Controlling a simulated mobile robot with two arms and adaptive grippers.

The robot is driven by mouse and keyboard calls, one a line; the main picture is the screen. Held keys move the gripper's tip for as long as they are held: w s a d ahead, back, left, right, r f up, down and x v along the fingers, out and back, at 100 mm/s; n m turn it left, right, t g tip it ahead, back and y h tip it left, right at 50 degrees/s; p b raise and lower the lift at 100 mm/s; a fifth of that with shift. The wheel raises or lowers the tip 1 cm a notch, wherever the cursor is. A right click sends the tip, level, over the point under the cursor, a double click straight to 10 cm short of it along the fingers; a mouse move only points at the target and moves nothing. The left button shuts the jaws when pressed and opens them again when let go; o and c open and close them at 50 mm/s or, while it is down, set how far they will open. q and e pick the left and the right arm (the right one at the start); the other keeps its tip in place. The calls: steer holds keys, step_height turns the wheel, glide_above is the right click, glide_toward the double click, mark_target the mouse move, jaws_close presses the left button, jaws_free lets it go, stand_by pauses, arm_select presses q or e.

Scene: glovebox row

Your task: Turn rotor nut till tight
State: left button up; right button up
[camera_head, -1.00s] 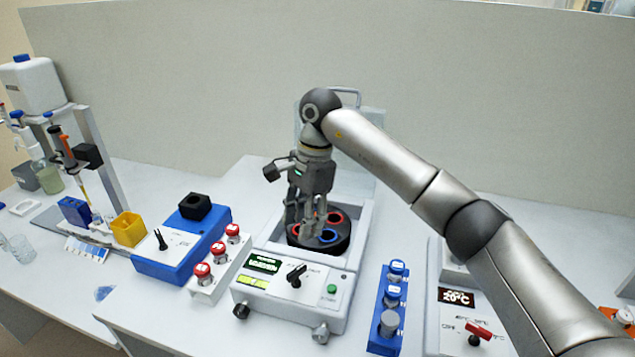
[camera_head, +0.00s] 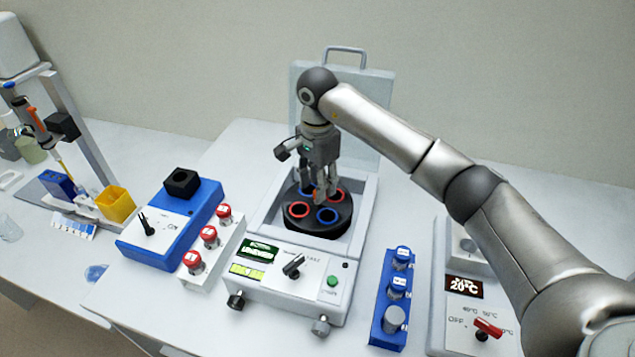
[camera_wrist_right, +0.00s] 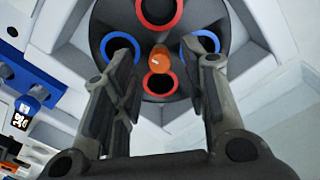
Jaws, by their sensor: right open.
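The rotor nut (camera_wrist_right: 159,60) is a small orange knob with a white mark, at the centre of the black rotor (camera_head: 312,228). The rotor has red-rimmed and blue-rimmed holes and sits in the open white centrifuge (camera_head: 290,285). My right gripper (camera_head: 318,198) points down over the rotor's middle. In the right wrist view its two fingers stand apart, one on each side of the nut, with nothing between them touching it. I cannot tell how far above the nut the fingertips are. The left gripper is not in view.
The centrifuge lid (camera_head: 350,95) stands raised behind my right arm. A white rack with red-capped tubes (camera_head: 208,236) and a blue device (camera_head: 170,225) are on the left. A blue rack (camera_head: 396,295) and a heater with a display (camera_head: 465,288) are on the right.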

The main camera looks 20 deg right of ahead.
steer(key=shift+f, duration=0.85)
steer(key=shift+c, duration=1.4)
jaws_close()
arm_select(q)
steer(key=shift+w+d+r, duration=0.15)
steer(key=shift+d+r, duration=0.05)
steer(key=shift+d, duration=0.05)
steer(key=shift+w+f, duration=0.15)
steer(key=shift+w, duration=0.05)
arm_select(e)
steer(key=shift+m, duration=0.4)
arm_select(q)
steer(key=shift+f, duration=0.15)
